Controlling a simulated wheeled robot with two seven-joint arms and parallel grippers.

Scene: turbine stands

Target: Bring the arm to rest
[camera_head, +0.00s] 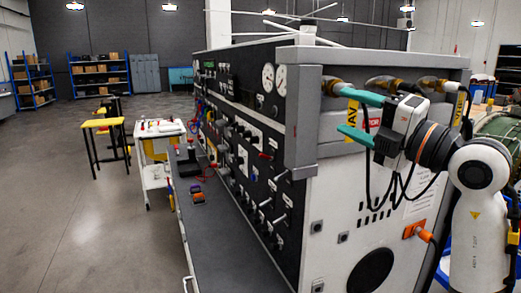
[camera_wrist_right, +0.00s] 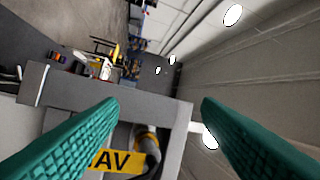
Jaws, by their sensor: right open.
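My right arm (camera_head: 480,200) comes in from the right edge of the head view, in front of the end of the test stand (camera_head: 335,220). My right gripper (camera_head: 352,115) has teal fingers, spread apart with nothing between them. They point left, close to the stand's upper end. The right wrist view also shows both teal fingers (camera_wrist_right: 160,125) wide apart, with a grey frame edge and a yellow label (camera_wrist_right: 115,161) beyond them. Whether the fingers touch the stand cannot be told. My left gripper is not in view.
The stand's dark front panel (camera_head: 250,150) carries gauges, switches and knobs above a grey ledge. Brass fittings (camera_head: 385,83) and hanging black cables are near my right gripper. The floor (camera_head: 70,220) is open at left.

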